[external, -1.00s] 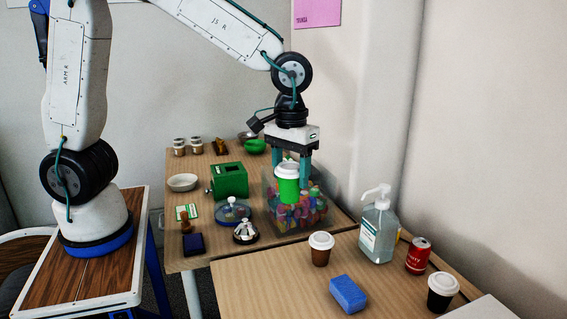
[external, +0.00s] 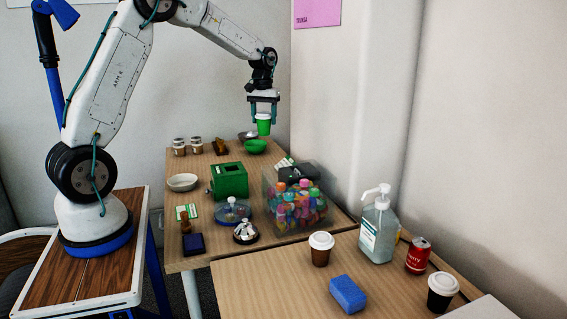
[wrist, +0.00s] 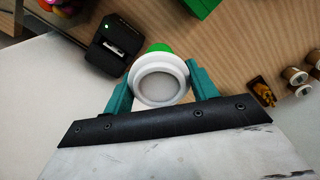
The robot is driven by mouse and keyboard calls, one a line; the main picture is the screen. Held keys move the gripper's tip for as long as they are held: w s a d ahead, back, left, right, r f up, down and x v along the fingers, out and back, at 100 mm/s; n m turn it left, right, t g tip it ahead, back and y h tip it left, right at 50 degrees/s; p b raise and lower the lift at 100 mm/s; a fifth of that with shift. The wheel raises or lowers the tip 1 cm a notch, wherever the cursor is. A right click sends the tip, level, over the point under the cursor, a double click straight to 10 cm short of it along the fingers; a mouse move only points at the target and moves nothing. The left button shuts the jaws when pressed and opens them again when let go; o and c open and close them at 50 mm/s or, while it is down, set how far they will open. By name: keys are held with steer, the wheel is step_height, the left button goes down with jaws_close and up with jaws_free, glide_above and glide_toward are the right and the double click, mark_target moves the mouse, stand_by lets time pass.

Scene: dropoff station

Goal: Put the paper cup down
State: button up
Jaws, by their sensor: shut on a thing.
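The paper cup (external: 264,125) is green with a white lid. My gripper (external: 263,117) is shut on it and holds it upright in the air over the far end of the back table (external: 215,158). In the wrist view the cup's white lid (wrist: 161,82) sits between the two teal fingers (wrist: 160,88). The cup appears above or just behind a green bowl (external: 255,147); its height over the table is hard to tell.
A metal bowl (external: 246,135) is by the green bowl. A black device (external: 298,173) stands behind a clear bin (external: 270,205) of colourful bottles. A green box (external: 229,180), white bowl (external: 182,182) and jars (external: 196,146) are left. Bare wood lies between them.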

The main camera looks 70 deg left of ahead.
steer(key=s+a+n, duration=0.1)
steer(key=s+a, duration=0.2)
steer(key=a, duration=0.4)
steer(key=s+a, duration=0.4)
steer(key=a, duration=0.3)
steer(key=shift+a+f, duration=0.2)
steer(key=shift+f, duration=10.55)
steer(key=shift+f, duration=0.1)
steer(key=o, duration=0.9)
